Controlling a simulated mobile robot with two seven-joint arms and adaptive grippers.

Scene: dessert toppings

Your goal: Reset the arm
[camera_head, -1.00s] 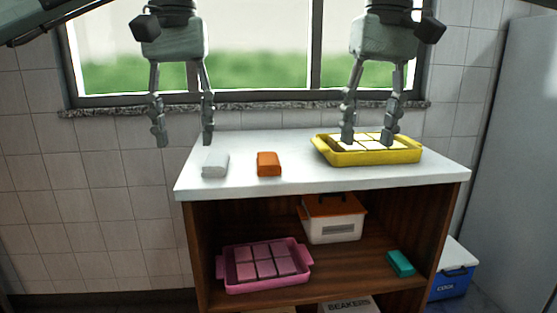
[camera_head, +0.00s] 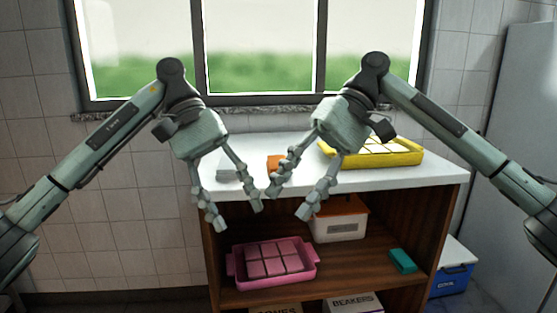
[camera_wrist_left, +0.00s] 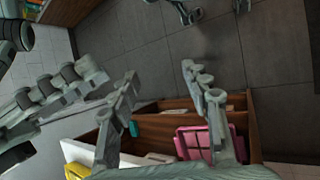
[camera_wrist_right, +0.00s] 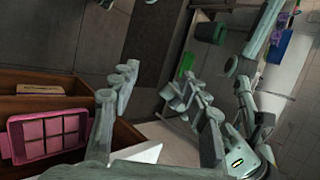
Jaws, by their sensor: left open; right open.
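My left gripper (camera_head: 238,217) is open and empty in the head view, in front of the left end of the white counter. My right gripper (camera_head: 287,203) is open and empty just to its right, with its fingers pointing down and left. The two grippers are close together, and I cannot tell if they touch. Both sets of fingers also show in their wrist views, the left fingers (camera_wrist_left: 160,85) and the right fingers (camera_wrist_right: 162,90), with nothing between them.
The white counter (camera_head: 420,180) bears a grey block (camera_head: 227,175), an orange block (camera_head: 274,163) partly hidden by my right gripper, and a yellow tray (camera_head: 405,158). Below are a pink tray (camera_head: 310,270), an orange-lidded box (camera_head: 340,228), a teal block (camera_head: 403,261) and a blue cooler (camera_head: 452,281).

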